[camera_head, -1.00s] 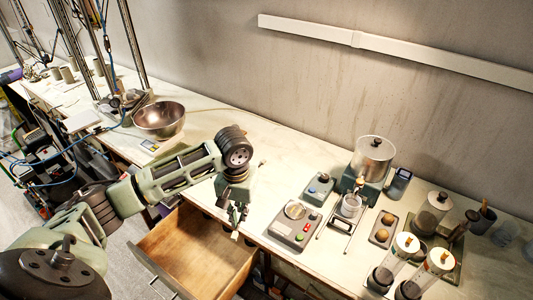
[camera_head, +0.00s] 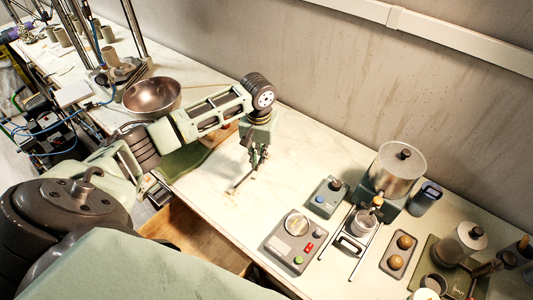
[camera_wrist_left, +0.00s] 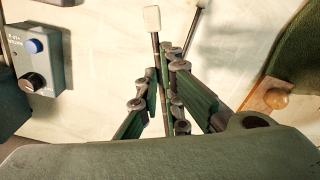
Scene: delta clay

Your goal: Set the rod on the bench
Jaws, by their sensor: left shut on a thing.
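My left gripper (camera_head: 258,158) is low over the pale bench (camera_head: 300,150), to the right of the metal bowl. Its fingers are closed around a thin rod (camera_head: 241,182), which slants down toward the bench's front edge. In the left wrist view the fingers (camera_wrist_left: 167,95) grip the rod, which has a pale, blocky end (camera_wrist_left: 152,18). A second thin dark strip beside it may be a shadow or another part; I cannot tell. Whether the rod's lower end touches the bench is unclear. My right gripper is not in view.
A metal bowl (camera_head: 152,96) stands behind my left arm. A control box (camera_head: 290,243) with buttons and a small blue-knob box (camera_head: 327,197) stand to the right. A wooden drawer (camera_head: 192,228) is open below the front edge. Bench around the gripper is clear.

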